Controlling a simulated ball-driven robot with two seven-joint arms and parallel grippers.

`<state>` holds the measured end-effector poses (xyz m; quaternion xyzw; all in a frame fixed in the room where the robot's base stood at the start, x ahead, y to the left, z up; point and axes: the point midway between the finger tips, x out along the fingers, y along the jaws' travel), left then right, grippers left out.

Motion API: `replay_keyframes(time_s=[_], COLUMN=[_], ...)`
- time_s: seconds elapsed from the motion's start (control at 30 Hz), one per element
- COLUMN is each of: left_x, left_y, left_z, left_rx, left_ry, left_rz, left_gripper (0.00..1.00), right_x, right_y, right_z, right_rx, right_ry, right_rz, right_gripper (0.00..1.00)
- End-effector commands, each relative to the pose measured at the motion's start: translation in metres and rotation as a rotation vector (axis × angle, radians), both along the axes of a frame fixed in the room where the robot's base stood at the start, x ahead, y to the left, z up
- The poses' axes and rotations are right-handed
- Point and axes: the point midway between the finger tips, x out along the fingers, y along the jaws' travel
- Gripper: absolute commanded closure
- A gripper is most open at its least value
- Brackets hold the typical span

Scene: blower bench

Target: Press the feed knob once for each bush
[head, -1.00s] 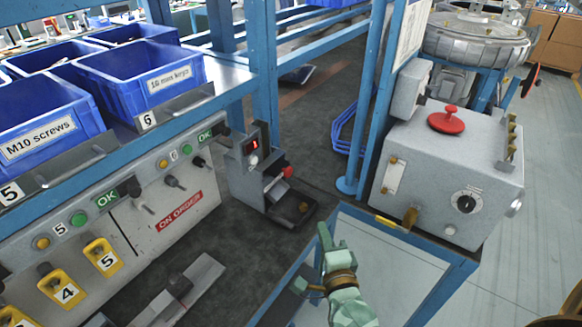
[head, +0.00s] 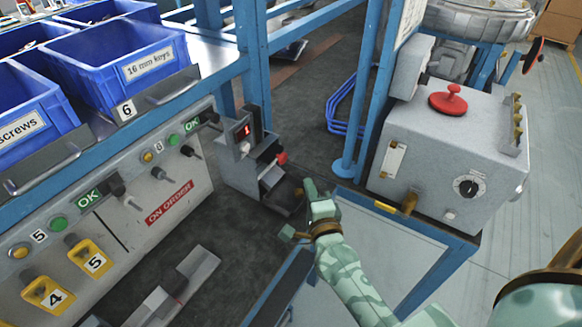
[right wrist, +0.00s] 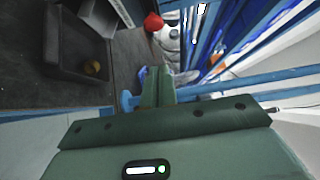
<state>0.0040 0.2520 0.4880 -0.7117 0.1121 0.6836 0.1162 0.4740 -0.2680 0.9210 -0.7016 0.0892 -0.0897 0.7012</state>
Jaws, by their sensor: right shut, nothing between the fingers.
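The grey feeder (head: 243,172) stands on the dark bench mat, with a small red-lit display on its upper face. A red knob (head: 282,158) sticks out of its right side; it also shows in the right wrist view (right wrist: 153,22). My right gripper (head: 309,186) is shut and empty. It is beside the tray, a little below and right of the red knob in the head view, apart from the knob. My left gripper is not in view.
A grey box with a red mushroom-shaped handle (head: 450,101) stands at the right on a blue frame. A blue post (head: 362,110) rises behind my gripper. Blue bins (head: 112,62) and a numbered panel (head: 140,205) line the left. The front mat is partly clear.

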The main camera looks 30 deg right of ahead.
Motion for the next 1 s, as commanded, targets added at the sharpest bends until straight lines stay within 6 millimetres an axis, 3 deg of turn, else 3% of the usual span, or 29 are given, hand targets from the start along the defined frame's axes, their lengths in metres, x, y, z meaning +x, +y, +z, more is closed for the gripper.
replay_keyframes(time_s=[0.23,0.4,1.0], left_x=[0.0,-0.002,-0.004], left_y=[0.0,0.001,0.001], left_z=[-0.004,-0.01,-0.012], left_rx=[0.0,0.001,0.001], left_ry=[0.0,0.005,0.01], left_rz=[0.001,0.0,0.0], left_gripper=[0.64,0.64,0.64], right_x=[0.052,0.073,0.089], right_y=[-0.013,0.001,0.01], right_z=[0.0,-0.002,0.0], right_rx=[0.001,0.003,0.0], right_ry=[-0.001,0.0,0.001], right_rz=[0.0,0.0,0.001], right_gripper=[1.0,1.0,1.0])
